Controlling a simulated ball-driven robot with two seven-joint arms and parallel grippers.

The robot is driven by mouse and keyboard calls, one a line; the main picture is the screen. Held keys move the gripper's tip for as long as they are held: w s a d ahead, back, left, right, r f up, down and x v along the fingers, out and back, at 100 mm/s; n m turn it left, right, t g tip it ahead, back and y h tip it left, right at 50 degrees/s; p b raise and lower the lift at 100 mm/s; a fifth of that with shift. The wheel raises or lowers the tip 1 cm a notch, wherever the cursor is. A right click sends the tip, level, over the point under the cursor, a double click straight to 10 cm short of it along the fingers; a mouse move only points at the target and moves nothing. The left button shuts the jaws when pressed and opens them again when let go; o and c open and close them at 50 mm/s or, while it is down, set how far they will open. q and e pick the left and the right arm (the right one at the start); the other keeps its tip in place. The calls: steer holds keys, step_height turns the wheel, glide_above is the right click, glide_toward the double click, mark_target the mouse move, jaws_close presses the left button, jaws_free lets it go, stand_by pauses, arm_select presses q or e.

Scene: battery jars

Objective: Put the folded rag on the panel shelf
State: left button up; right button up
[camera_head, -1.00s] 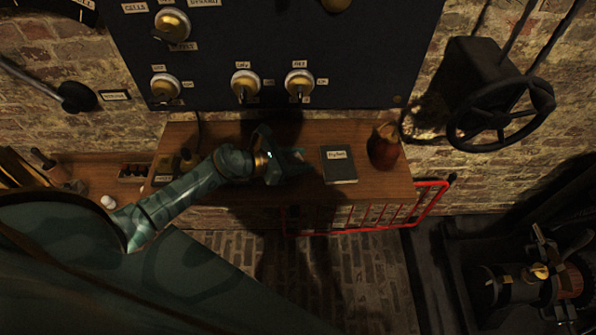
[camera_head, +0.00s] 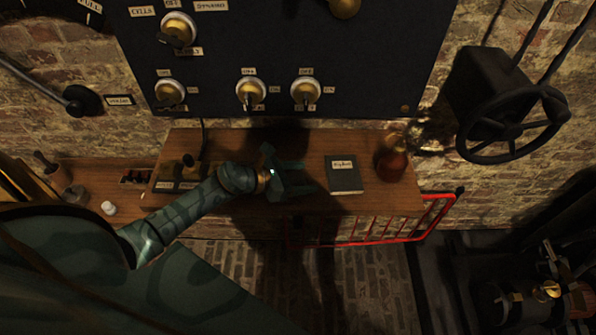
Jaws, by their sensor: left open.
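The panel shelf (camera_head: 390,198) is a brown wooden board against the brick wall, below the dark switch panel (camera_head: 285,50). My left gripper (camera_head: 304,178) is over the middle of this shelf, just left of a dark notebook. Its jaws are open, pointing right, with nothing visible between them. I cannot tell whether it touches the shelf. I cannot make out a folded rag anywhere in this view. My right gripper is not in view.
The labelled notebook (camera_head: 343,174) and a reddish-brown rounded jar (camera_head: 391,163) stand on the shelf's right part. A dark device with knobs (camera_head: 180,174) is at its left. A red rail (camera_head: 400,228) runs below the front edge. A black handwheel (camera_head: 513,122) juts out at right.

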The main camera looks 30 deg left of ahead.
arm_select(q)
steer(key=v, duration=1.2)
steer(key=shift+a, duration=0.1)
